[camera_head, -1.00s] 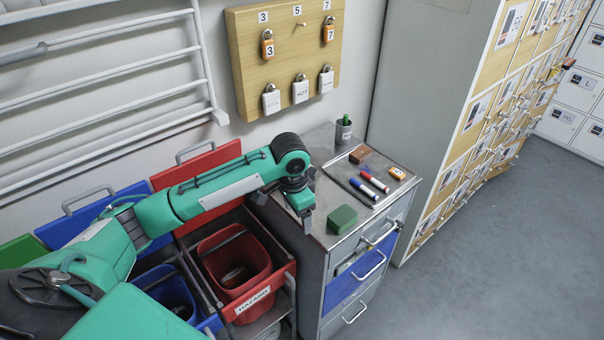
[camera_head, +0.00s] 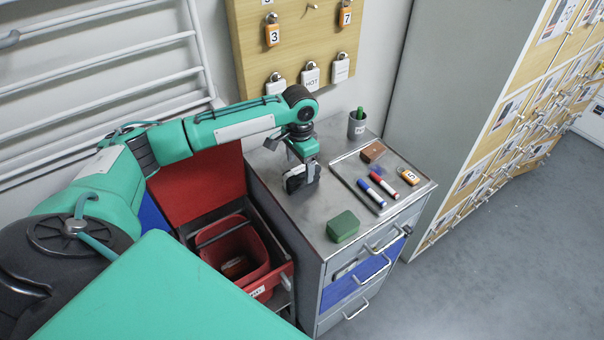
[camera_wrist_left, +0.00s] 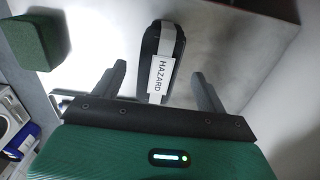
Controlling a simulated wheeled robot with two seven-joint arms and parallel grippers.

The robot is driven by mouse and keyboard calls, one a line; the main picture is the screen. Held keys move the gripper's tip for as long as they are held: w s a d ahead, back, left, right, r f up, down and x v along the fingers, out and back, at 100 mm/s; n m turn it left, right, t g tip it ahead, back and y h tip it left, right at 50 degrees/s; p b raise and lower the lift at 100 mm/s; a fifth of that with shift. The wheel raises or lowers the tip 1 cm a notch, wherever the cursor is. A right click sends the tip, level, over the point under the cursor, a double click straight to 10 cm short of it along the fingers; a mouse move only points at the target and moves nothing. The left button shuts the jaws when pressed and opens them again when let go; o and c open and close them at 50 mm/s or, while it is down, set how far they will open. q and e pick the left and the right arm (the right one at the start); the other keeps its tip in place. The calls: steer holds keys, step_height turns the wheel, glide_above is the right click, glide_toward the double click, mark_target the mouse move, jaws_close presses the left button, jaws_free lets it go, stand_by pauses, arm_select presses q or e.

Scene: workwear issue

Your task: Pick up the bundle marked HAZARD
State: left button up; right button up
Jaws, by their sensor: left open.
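The bundle marked HAZARD (camera_wrist_left: 165,48) is a dark, rounded pack with a pale band and a white tag reading HAZARD. In the wrist view it lies on the metal cabinet top, its tag end between the fingers. My left gripper (camera_wrist_left: 158,82) is open, one finger on each side of the bundle with gaps, not closed on it. In the head view the left gripper (camera_head: 304,174) points down over the left part of the cabinet top, and the bundle (camera_head: 291,184) is partly hidden by it. My right gripper is not in view.
A red bin (camera_head: 240,255) stands to the left. A padlock board (camera_head: 300,45) hangs behind.

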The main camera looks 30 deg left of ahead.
mark_target(300, 169)
arm_select(q)
steer(key=shift+f+p, duration=0.35)
steer(key=shift+f, duration=0.1)
step_height(300, 169, down, 4)
steer(key=shift+w+r+p, duration=0.1)
steer(key=shift+r+p, duration=0.05)
steer(key=shift+p, duration=0.6)
steer(key=shift+f, duration=0.35)
steer(key=shift+c, duration=0.2)
steer(key=shift+f, duration=0.1)
steer(key=c, duration=1.1)
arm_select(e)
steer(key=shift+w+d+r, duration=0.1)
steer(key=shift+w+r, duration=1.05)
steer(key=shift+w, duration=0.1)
